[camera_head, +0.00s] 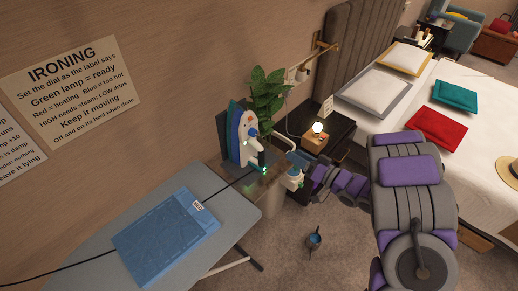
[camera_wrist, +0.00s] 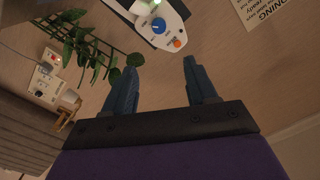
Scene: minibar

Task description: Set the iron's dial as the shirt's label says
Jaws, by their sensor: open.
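In the wrist view the iron (camera_wrist: 178,14) shows at the top, with a blue dial (camera_wrist: 158,26), an orange button (camera_wrist: 177,42) and a lit green lamp. The dial's marks are too small to read. My gripper (camera_wrist: 160,66) is open and empty, its fingertips pointing toward the iron and apart from it. The folded blue shirt (camera_head: 165,240) lies on the board. Its white label (camera_head: 198,206) is at the upper right, its print unreadable here.
A wall sign (camera_head: 72,85) says to set the dial as the label says, and green lamp means ready. A plant (camera_head: 268,95) stands behind the iron.

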